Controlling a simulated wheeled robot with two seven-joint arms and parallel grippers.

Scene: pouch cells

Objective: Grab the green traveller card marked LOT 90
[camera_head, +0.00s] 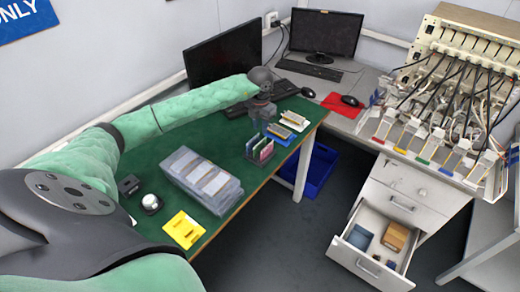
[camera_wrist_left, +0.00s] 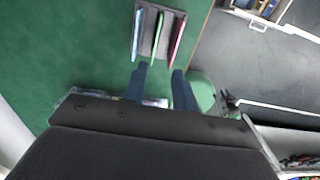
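A small dark rack (camera_head: 251,153) stands on the green table with thin cards upright in it. In the left wrist view the rack (camera_wrist_left: 148,18) holds a green card (camera_wrist_left: 160,33) in the middle and a pink-red card (camera_wrist_left: 177,40) to its right. No lot marking is legible. My left gripper (camera_wrist_left: 160,72) is open and empty, its two dark blue fingers pointing at the rack, with the green card lined up between them but apart. In the head view my left gripper (camera_head: 263,108) is above the table, just beyond the rack. My right gripper is not in view.
A stack of clear trays (camera_head: 225,188) and a yellow holder (camera_head: 184,230) lie nearer on the green table (camera_head: 160,175). Pouch-cell holders (camera_head: 280,132) sit right of the rack. Monitors and a keyboard are behind. A drawer (camera_head: 372,270) stands open at right.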

